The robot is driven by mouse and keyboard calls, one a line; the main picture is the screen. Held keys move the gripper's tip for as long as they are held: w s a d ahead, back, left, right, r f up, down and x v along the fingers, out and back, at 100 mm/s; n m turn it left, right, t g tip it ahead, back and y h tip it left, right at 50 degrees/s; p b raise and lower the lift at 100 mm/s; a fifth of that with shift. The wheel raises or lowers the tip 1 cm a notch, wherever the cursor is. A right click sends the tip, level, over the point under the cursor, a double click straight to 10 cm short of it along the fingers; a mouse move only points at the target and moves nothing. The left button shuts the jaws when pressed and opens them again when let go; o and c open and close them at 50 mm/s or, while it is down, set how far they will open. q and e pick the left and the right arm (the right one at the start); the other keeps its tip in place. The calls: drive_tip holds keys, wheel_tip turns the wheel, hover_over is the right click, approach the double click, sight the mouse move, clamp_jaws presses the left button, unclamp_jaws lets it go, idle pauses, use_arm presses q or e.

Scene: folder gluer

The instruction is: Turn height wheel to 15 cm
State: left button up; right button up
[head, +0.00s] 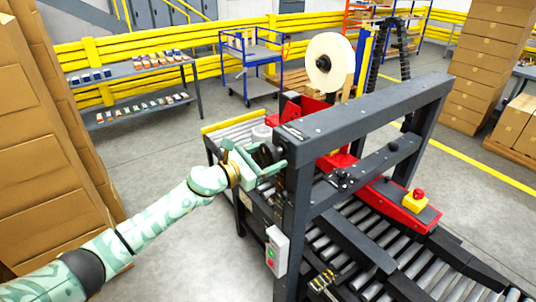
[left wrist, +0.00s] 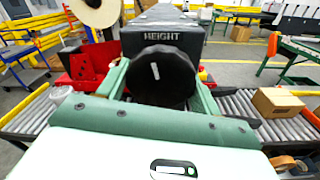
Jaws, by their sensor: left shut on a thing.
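The height wheel (left wrist: 160,77) is a round black handwheel with a white mark on its face, under a dark panel (left wrist: 165,38) lettered HEIGHT in the left wrist view. My left gripper (left wrist: 160,88) is shut on the wheel, with one green finger on each side of it. In the head view my left gripper (head: 268,160) reaches in from the left to the side of the machine's dark frame (head: 300,200). The wheel (head: 264,154) is partly hidden there by the fingers. No height scale can be read. My right gripper is not in view.
A roller conveyor (head: 372,238) runs through the machine, with red parts and a yellow box with a red button (head: 415,200) on it. A grey control box (head: 277,250) hangs on the near post. Stacked cartons (head: 45,150) stand at the left.

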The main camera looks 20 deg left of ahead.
use_arm(q)
drive_tip(key=n+p, duration=0.2)
drive_tip(key=n, duration=0.3)
drive_tip(key=shift+r, duration=0.15)
drive_tip(key=n+p, duration=0.1)
drive_tip(key=n, duration=0.3)
drive_tip(key=shift+s+d+n+g+p, duration=0.1)
drive_tip(key=shift+n+g+p, duration=0.2)
drive_tip(key=shift+n+p, duration=0.1)
drive_tip(key=n+p, duration=0.1)
drive_tip(key=n, duration=0.3)
drive_tip(key=shift+r+p, duration=0.15)
drive_tip(key=shift+p, duration=0.25)
drive_tip(key=n+p, duration=0.1)
drive_tip(key=n, duration=0.3)
drive_tip(key=shift+n+p, duration=0.4)
drive_tip(key=n+p, duration=0.1)
drive_tip(key=n, duration=0.3)
drive_tip(key=shift+r+h+p, duration=0.1)
drive_tip(key=shift+h+p, duration=0.2)
drive_tip(key=shift+p, duration=0.05)
drive_tip(key=n+p, duration=0.1)
drive_tip(key=n, duration=0.3)
drive_tip(key=shift+n, duration=0.4)
drive_tip(key=n+p, duration=0.1)
drive_tip(key=n, duration=0.3)
drive_tip(key=shift+n, duration=0.3)
drive_tip(key=shift+n+p, duration=0.55)
drive_tip(key=shift+n, duration=1.55)
